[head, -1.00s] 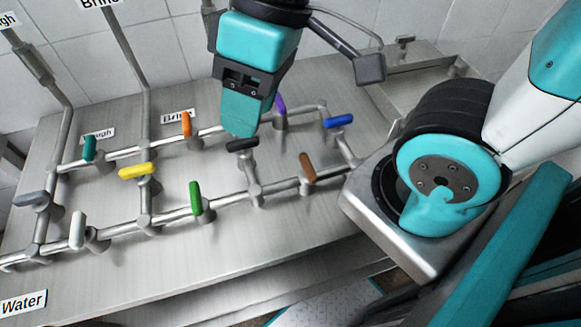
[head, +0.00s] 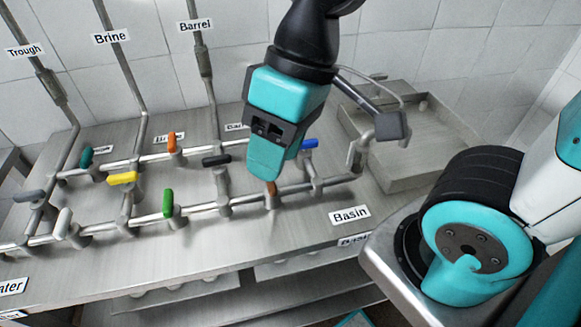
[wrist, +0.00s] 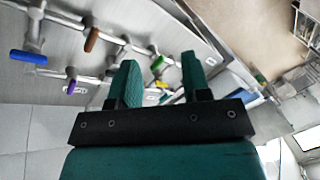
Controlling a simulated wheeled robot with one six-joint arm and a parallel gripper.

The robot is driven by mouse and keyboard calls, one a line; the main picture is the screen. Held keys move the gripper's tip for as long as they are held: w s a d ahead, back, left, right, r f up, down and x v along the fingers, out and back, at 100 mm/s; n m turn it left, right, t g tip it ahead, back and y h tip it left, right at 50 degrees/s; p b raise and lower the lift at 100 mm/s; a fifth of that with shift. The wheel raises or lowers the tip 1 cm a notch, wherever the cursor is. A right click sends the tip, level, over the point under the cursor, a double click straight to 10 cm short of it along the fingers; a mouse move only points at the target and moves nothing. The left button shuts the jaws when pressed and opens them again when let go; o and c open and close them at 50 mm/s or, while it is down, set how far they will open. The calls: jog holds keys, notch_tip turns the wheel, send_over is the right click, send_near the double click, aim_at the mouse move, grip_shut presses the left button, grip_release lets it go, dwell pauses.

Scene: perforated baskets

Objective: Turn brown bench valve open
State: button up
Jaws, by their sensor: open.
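The brown valve handle (head: 271,188) stands on the lower pipe run of the bench, at the right, and is partly hidden behind my gripper in the head view. Its handle crosses the pipe line. It also shows in the wrist view (wrist: 92,40), at the upper left, outside the jaws. My gripper (head: 264,172) points down above the pipes, and in the head view its tip overlaps the area just left of the brown handle. In the wrist view its two teal fingers (wrist: 158,82) are apart with nothing held between them. I see no contact with the handle.
A black handle (head: 216,160) and a blue handle (head: 310,144) flank my gripper. Green (head: 168,203), yellow (head: 122,178) and orange (head: 171,142) handles stand further left. A purple handle (wrist: 71,86) shows in the wrist view. A basin (head: 415,185) lies at the right.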

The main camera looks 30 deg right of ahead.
jog(key=w+d+f+m+g+h+p, duration=0.1)
jog(key=w+d+m+g+p, duration=0.15)
jog(key=w+m, duration=0.45)
jog(key=w+d+f+m+g+h+p, duration=0.2)
jog(key=w+d+m, duration=0.15)
jog(key=w, duration=0.75)
jog(key=shift+t, duration=0.25)
jog(key=p+x, duration=0.1)
jog(key=x, duration=1.5)
jog(key=shift+s+d+f+p, duration=0.15)
jog(key=shift+s+f+p, duration=0.05)
jog(key=shift+f+p, duration=0.15)
grip_shut()
